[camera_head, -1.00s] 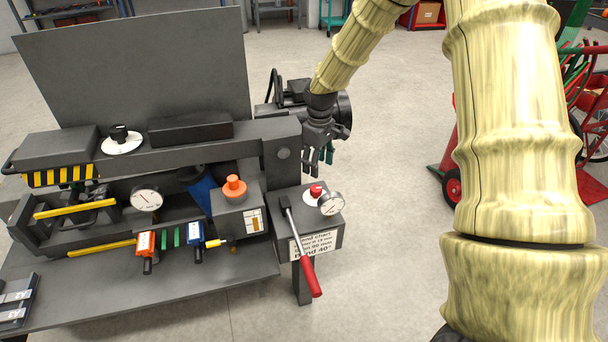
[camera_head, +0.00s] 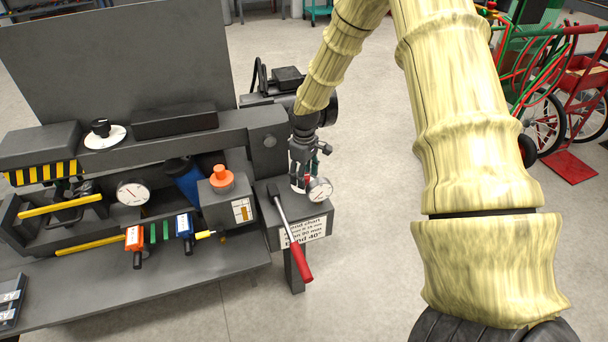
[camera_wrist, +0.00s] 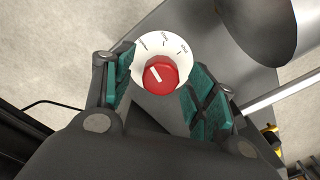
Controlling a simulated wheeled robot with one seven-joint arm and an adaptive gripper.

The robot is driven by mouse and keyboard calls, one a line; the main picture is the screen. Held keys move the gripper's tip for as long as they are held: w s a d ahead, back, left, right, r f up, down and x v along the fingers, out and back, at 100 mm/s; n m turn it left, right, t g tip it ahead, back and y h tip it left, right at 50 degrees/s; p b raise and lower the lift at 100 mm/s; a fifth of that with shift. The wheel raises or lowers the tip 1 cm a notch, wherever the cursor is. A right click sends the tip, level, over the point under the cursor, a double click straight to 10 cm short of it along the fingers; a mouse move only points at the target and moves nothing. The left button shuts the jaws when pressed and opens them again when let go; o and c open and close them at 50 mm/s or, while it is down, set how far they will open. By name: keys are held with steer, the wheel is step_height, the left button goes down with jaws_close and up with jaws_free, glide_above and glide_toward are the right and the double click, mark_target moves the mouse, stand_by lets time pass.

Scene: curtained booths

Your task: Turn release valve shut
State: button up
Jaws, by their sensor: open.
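The release valve is a red knob (camera_wrist: 161,76) with a white pointer line, set on a white dial plate (camera_wrist: 190,45) with small markings in the wrist view. My gripper (camera_wrist: 160,88) is open, with its teal-padded fingers on either side of the knob. I cannot tell whether the pads touch it. Only part of the white dial plate (camera_head: 297,188) shows below the fingers.
A round gauge (camera_head: 319,190) stands close beside my gripper. A lever with a red handle (camera_head: 302,263) slopes down the box front. An orange knob (camera_head: 221,177) is to the left. A black motor unit (camera_head: 287,80) is behind.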

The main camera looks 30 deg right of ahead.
steer(key=c, duration=1.1)
steer(key=shift+o, duration=0.2)
steer(key=shift+r+m+p, duration=0.1)
steer(key=shift+m+p, duration=0.2)
steer(key=shift+p, duration=0.05)
steer(key=m+p, duration=0.2)
steer(key=shift+r+m+p, duration=0.1)
steer(key=shift+m+p, duration=0.2)
steer(key=shift+p, duration=0.05)
steer(key=m+p, duration=0.3)
steer(key=m, duration=0.1)
steer(key=shift+m, duration=0.3)
steer(key=m+p, duration=0.2)
steer(key=m, duration=0.2)
steer(key=shift+w, duration=0.1)
steer(key=shift+m+p, duration=1)
steer(key=shift+m, duration=1.2)
steer(key=shift+f, duration=0.2)
